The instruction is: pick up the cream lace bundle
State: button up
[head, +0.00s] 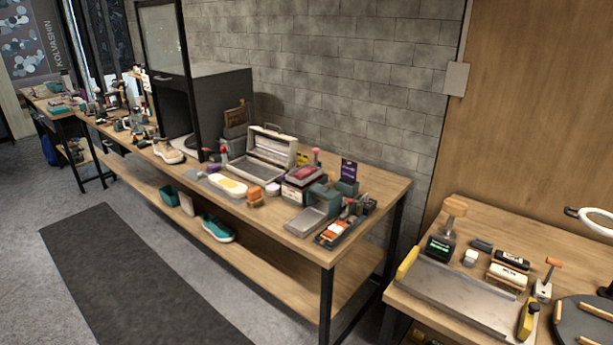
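I cannot make out a cream lace bundle for certain; at this distance the small items on the benches are too small to tell apart. Pale items on the long wooden workbench (384,187) include a cream and tan sneaker (168,152) and a white oval dish (228,186) with something yellow in it. An open metal case (266,150) stands behind the dish. My gripper is not in view.
A second wooden bench at the right holds a metal tray (460,291) with yellow ends and a black device (439,247) with a green display. A teal sneaker (217,229) lies on the lower shelf. The dark floor mat (130,270) is clear.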

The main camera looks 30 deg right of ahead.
aim_at(305, 172)
jog(key=u, duration=0.2)
jog(key=k, duration=0.7)
jog(key=u, duration=0.5)
jog(key=k, duration=0.6)
jog(key=z, duration=0.25)
jog(key=i, duration=0.6)
jog(key=z, duration=0.45)
jog(key=i, duration=1.45)
jog(key=u, duration=0.85)
jog(key=i, duration=0.35)
jog(key=u, duration=0.2)
